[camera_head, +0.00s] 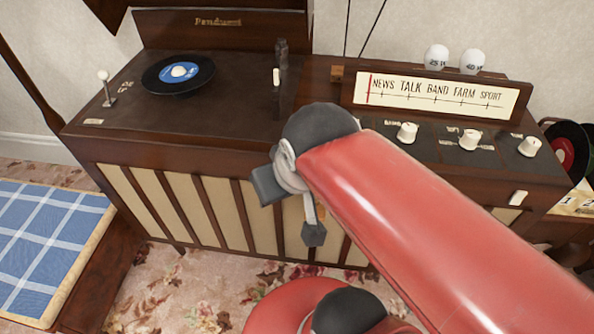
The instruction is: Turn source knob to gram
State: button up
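Three white knobs stand on the dark control panel of a wooden record console (230,150): a left knob (407,132), a middle knob (470,139) and a right knob (529,146). Their small labels are too blurred for me to tell which is the source knob or where gram is marked. My gripper (290,211) is in front of the console's slatted front, left of and lower in the picture than the knobs. Its two dark fingertips are apart, with nothing seen between them. My red arm crosses in front of the panel's lower left part.
A turntable with a black record (178,73) and a white-topped lever (104,80) are on the left. A dial strip (434,97) rises behind the knobs, with two bulbs (437,57) on top. A small white piece (518,197) sits on the right front.

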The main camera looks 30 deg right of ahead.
aim_at(407, 132)
jog(key=z, duration=1.5)
jog(key=k+l+z, duration=0.2)
jog(key=k+l, duration=0.05)
jog(key=l, duration=0.1)
